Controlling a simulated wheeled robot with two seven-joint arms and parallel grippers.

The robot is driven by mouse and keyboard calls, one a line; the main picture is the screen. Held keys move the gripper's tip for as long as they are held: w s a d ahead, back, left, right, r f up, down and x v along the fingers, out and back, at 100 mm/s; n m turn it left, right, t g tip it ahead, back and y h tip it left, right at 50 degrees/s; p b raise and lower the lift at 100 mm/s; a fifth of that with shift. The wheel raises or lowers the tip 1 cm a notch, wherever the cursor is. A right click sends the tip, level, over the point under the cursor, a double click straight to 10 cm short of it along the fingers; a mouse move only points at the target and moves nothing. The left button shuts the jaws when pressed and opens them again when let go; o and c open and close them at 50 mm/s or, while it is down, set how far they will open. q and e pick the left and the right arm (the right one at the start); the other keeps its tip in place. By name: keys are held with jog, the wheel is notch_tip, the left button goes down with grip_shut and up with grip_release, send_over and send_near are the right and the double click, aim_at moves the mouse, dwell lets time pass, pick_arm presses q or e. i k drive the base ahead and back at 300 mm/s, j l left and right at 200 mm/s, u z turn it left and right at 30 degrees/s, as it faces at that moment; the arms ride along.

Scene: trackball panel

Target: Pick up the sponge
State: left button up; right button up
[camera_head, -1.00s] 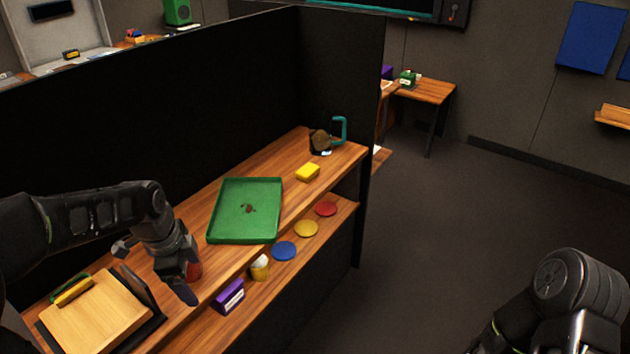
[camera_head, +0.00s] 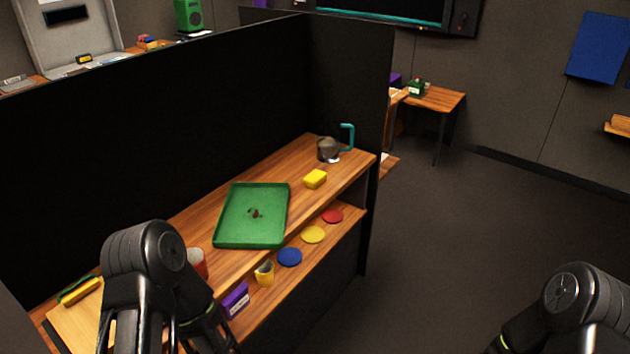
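A red cup (camera_head: 197,263) stands near my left arm. The lower shelf holds coloured discs (camera_head: 289,257), a yellow cup (camera_head: 264,273) and a purple box (camera_head: 235,299). A black partition (camera_head: 130,150) closes the table's back.

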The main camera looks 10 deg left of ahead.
aim_at(313, 180)
jog(key=u, duration=0.7)
jog(key=i+l+u, duration=0.2)
jog(key=u, duration=0.2)
jog(key=i+l+u, duration=0.1)
jog(key=l+u, duration=0.3)
jog(key=i+l+u, duration=0.1)
jog(key=l+u, duration=0.3)
jog(key=i+l+u, duration=0.1)
jog(key=l, duration=0.7)
jog(key=l+u, duration=0.15)
jog(key=l, duration=0.65)
